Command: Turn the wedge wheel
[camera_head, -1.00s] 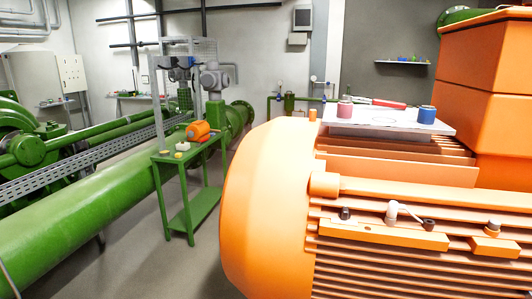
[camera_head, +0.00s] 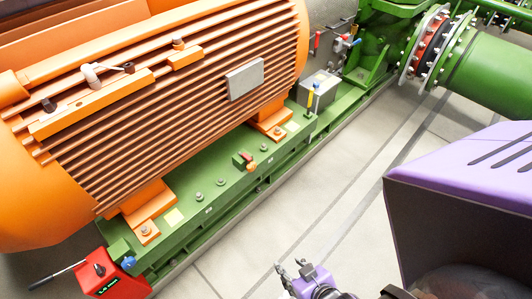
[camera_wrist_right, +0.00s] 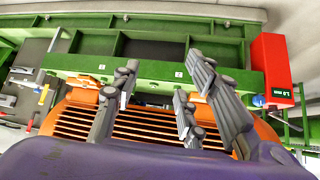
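A red box (camera_head: 112,280) with a "1.0 mm" readout sits at the near left end of the green base. It has a black knob (camera_head: 99,269) on its face, a blue knob (camera_head: 128,262) at its side and a rod sticking out left. I cannot tell which part is the wedge wheel. In the right wrist view the red box (camera_wrist_right: 271,68) is at the upper right with its blue knob (camera_wrist_right: 258,101). My right gripper (camera_head: 293,268) is at the bottom of the head view, apart from the box. Its fingers (camera_wrist_right: 160,82) are spread and empty. My left gripper is out of view.
The orange finned motor (camera_head: 150,100) stands on the green base (camera_head: 205,205). Bolts and a small red-topped block (camera_head: 245,161) stick up along the base. A grey box (camera_head: 318,89) with a yellow-handled tool (camera_head: 310,100) is farther back. The floor (camera_head: 335,190) in front is clear.

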